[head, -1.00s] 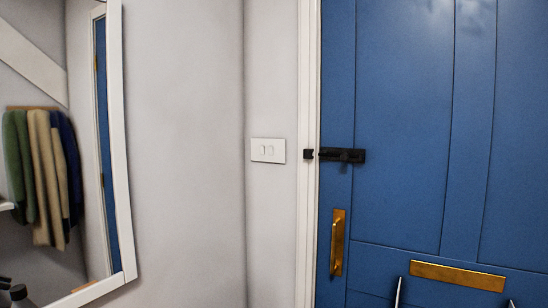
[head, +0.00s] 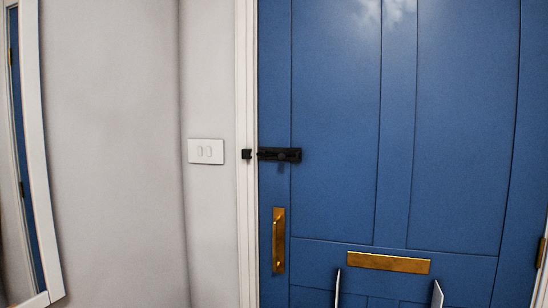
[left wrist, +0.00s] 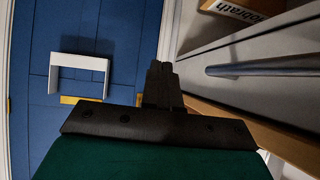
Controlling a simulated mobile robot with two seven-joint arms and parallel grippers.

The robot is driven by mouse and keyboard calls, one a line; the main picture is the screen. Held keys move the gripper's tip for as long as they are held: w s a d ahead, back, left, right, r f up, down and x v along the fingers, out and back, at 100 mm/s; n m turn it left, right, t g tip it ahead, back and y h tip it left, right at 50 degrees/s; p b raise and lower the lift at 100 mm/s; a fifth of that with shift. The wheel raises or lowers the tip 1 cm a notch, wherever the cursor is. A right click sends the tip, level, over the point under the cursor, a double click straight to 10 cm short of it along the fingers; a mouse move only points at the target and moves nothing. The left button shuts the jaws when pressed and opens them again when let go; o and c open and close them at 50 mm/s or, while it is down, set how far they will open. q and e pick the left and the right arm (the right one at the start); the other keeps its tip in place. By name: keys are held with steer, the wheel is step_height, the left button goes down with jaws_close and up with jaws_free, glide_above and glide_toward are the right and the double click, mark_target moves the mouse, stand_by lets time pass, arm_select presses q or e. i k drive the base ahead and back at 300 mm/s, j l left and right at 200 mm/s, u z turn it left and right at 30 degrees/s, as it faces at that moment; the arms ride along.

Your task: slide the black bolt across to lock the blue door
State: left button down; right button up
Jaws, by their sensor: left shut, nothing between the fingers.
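The blue door (head: 335,130) is flat and upright in the head view, and it also shows in the left wrist view (left wrist: 35,45). The black bolt (head: 279,155) lies horizontally near the door's left edge. A small black keeper (head: 246,154) sits on the white frame to its left. A narrow gap shows between bolt and keeper. My left gripper (left wrist: 160,68) is shut and empty in the left wrist view; it is out of the head view. The bolt cannot be made out in the wrist view. My right gripper is not in view.
A brass pull handle (head: 278,240) is below the bolt. A brass letter plate (head: 388,263) has a pale bracket (left wrist: 80,62) by it. A white switch (head: 206,151) and a mirror (head: 42,160) are left. In the wrist view, a lettered box (left wrist: 235,10) is at right.

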mark_target(282, 156)
steer(key=i+l, duration=0.5)
steer(key=i, duration=0.15)
steer(key=i+l+u, duration=0.5)
steer(key=i+l, duration=0.1)
steer(key=l, duration=0.05)
